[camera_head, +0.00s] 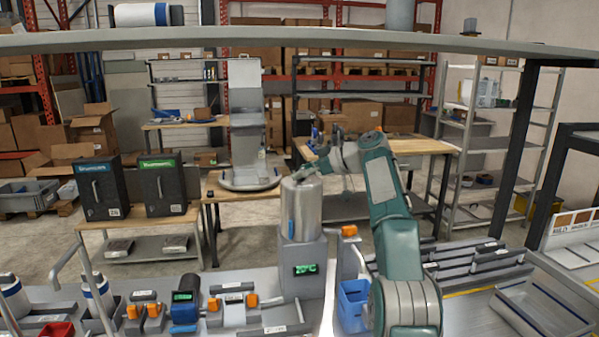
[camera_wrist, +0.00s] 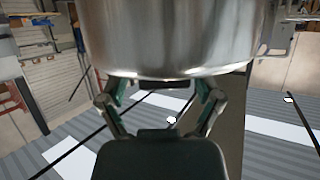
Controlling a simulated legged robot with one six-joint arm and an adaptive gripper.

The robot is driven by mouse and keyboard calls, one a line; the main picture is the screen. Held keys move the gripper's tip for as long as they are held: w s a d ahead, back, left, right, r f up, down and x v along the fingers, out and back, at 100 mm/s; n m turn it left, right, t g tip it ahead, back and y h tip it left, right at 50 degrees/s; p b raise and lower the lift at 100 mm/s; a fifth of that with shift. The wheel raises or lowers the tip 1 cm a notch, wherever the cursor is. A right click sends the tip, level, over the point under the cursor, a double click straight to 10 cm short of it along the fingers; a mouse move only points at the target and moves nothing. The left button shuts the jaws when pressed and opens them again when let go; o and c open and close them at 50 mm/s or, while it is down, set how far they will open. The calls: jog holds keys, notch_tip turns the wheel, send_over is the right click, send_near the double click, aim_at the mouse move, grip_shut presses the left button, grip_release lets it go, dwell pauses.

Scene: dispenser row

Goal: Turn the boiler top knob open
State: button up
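The boiler (camera_head: 301,212) is a shiny metal cylinder on a grey stand with a green 20°C display (camera_head: 305,269), right of centre in the head view. Its top knob cannot be made out clearly; the end of my arm overlaps the boiler's top edge. My gripper (camera_head: 308,172) is small there, at or just above the top of the boiler. In the wrist view, the boiler's metal body (camera_wrist: 180,35) fills the upper middle. My gripper's two fingers (camera_wrist: 160,88) stand apart below its rim, with nothing seen held between them. Contact cannot be told.
An orange-topped post (camera_head: 349,231) stands right of the boiler, with a blue bin (camera_head: 353,304) in front. Several small devices with orange parts, including a blue one (camera_head: 185,305), lie on the counter to the left. A grey overhead beam (camera_head: 300,41) crosses the view.

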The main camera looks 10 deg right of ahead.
jog(key=shift+a+r, duration=0.15)
jog(key=shift+r, duration=0.05)
dwell(0.3)
jog(key=shift+r+m+t, duration=0.1)
jog(key=shift+m+t, duration=0.2)
jog(key=shift+s+m+t+h, duration=0.1)
jog(key=shift+m+t+h, duration=0.5)
jog(key=shift+m+t, duration=0.1)
jog(key=m+t+h, duration=0.2)
jog(key=m, duration=0.1)
jog(key=shift+a+h, duration=0.1)
jog(key=shift+h, duration=0.3)
jog(key=m+h, duration=0.1)
jog(key=m+t+h, duration=0.1)
jog(key=m+h, duration=0.1)
jog(key=m+t+h, duration=0.1)
jog(key=shift+f+h, duration=0.25)
jog(key=shift+h, duration=0.05)
jog(key=shift+m+t+h, duration=0.3)
jog(key=shift+m+h, duration=0.4)
jog(key=shift+m+h, duration=0.8)
